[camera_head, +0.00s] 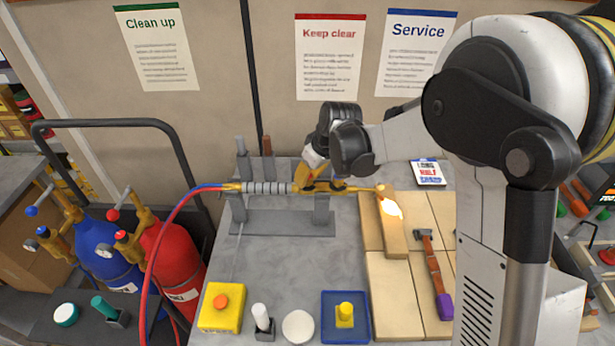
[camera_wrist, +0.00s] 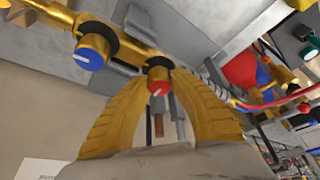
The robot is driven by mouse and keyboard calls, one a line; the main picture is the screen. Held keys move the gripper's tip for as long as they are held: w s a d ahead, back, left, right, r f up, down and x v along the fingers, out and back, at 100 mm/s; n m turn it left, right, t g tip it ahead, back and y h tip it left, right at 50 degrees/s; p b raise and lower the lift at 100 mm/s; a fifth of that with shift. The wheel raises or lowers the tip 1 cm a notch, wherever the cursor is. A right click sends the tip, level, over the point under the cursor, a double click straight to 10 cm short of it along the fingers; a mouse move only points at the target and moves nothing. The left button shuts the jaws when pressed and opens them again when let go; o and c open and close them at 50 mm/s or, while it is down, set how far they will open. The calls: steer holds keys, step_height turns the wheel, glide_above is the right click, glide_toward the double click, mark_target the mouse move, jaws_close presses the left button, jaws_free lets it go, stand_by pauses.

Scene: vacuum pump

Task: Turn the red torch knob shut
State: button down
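The brass torch (camera_head: 330,187) lies across a grey stand on the bench in the head view. A bright flame glows at its right end. The red torch knob (camera_wrist: 158,80) shows in the wrist view with a white mark on its face. The brass-coloured fingers of my gripper (camera_wrist: 160,76) curve in to either side of this knob. I cannot tell whether they touch it. A blue knob (camera_wrist: 92,52) is on the torch to the left, outside the fingers. In the head view my gripper (camera_head: 303,178) reaches the torch from behind; the knobs are hidden there.
Red and blue hoses (camera_head: 160,225) run from the torch toward a red cylinder (camera_head: 175,260) and a blue cylinder (camera_head: 100,250) at left. Wooden boards (camera_head: 395,275) lie under and near the flame. A yellow button box (camera_head: 222,312) stands at the bench front.

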stand_by(0.4)
steer(key=m+h+b, duration=0.1)
steer(key=m, duration=0.1)
steer(key=m+t+b, duration=0.1)
steer(key=m, duration=0.1)
steer(key=shift+f+m+h, duration=0.1)
steer(key=shift+m+h, duration=0.2)
steer(key=shift+h, duration=0.1)
steer(key=m, duration=0.2)
steer(key=m+h+b, duration=0.1)
steer(key=m, duration=0.1)
steer(key=shift+m+h, duration=0.3)
steer(key=m+h+b, duration=0.1)
steer(key=m, duration=0.3)
steer(key=shift+m+h, duration=0.3)
steer(key=shift+h, duration=0.1)
steer(key=shift+m+g+h, duration=0.6)
steer(key=shift+m+h, duration=0.1)
steer(key=shift+m, duration=1.4)
steer(key=c, duration=1.1)
jaws_free()
